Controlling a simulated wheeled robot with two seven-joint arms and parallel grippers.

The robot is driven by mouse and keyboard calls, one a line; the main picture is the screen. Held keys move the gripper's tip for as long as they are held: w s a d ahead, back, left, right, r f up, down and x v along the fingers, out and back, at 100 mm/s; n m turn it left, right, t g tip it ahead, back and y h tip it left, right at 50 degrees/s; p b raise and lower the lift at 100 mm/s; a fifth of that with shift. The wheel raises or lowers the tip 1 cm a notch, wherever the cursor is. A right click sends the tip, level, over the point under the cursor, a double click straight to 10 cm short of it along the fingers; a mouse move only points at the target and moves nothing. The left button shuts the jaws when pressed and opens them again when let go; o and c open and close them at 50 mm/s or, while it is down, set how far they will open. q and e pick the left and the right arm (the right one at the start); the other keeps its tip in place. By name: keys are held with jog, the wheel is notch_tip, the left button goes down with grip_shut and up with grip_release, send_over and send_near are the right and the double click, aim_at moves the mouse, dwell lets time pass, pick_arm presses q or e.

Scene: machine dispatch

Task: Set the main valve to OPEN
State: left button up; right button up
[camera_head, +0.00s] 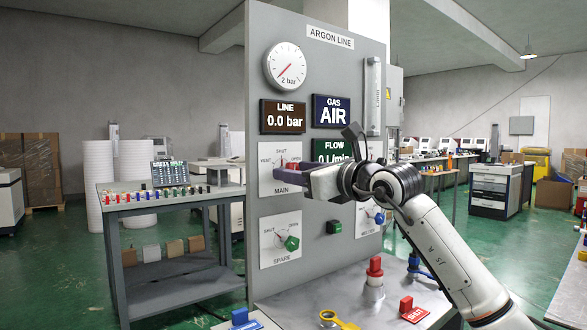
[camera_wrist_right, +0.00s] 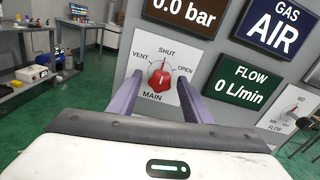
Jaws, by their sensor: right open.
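The main valve is a red knob (camera_wrist_right: 160,80) on a white plate marked VENT, SHUT, OPEN and MAIN. Its pale mark appears to point up toward SHUT. In the head view the MAIN plate (camera_head: 268,188) is on the grey panel, and my gripper partly covers it. My right gripper (camera_head: 280,177) is open in front of this plate. In the right wrist view its two purple fingers stand either side of the knob, with a gap on both sides. I cannot tell whether the fingertips reach the knob's depth. My left gripper is not in view.
The green SPARE knob (camera_head: 291,243) is below the MAIN plate. A blue knob (camera_head: 378,217) is right of a green button (camera_head: 334,227). The line display (camera_head: 283,116) reads 0.0 bar. A red-topped post (camera_head: 375,268) and a red SHUT tag (camera_head: 413,311) are on the ledge below.

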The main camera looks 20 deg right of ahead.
jog(key=shift+w+a, duration=0.2)
jog(key=shift+w, duration=0.4)
jog(key=c, duration=1.1)
jog(key=shift+o, duration=0.2)
